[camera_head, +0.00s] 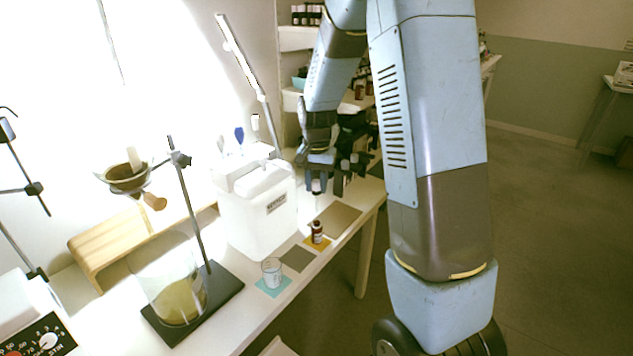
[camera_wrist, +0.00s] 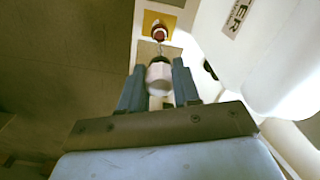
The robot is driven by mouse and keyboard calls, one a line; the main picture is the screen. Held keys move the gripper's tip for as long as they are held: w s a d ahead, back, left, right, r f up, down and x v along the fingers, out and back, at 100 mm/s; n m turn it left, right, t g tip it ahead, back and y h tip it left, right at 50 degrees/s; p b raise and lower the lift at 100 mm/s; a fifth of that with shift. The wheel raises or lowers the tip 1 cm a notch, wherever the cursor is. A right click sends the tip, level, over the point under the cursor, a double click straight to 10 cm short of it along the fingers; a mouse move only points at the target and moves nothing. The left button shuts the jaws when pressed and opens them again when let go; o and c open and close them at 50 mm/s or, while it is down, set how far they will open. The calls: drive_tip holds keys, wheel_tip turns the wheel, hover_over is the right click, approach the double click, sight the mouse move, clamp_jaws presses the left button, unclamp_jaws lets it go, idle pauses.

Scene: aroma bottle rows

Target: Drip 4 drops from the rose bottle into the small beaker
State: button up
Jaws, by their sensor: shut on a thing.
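A small brown bottle (camera_head: 317,233) with a pale label stands upright on an orange mat; its label is too small to read. In the wrist view the bottle (camera_wrist: 159,33) is beyond my fingertips. My gripper (camera_head: 322,180) is above and behind the bottle, apart from it. In the wrist view my gripper (camera_wrist: 158,88) is shut on a white-ended piece with a dark collar and thin tip, which looks like a dropper (camera_wrist: 158,75). The small beaker (camera_head: 272,273) stands on a teal mat, left of and nearer than the bottle. I cannot tell its contents.
A white box-shaped device (camera_head: 258,215) stands beside the mats. A stand with a dark base (camera_head: 220,305) and a large beaker (camera_head: 180,300) of yellowish liquid are at left. A grey mat (camera_head: 298,259) and a brown mat (camera_head: 339,218) lie bare. Shelves with bottles are behind.

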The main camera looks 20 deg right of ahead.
sight(316, 192)
drive_tip(key=shift+f, duration=1.5)
drive_tip(key=shift+o, duration=0.4)
drive_tip(key=c, duration=0.5)
drive_tip(key=shift+o, duration=0.2)
drive_tip(key=shift+f, duration=3.85)
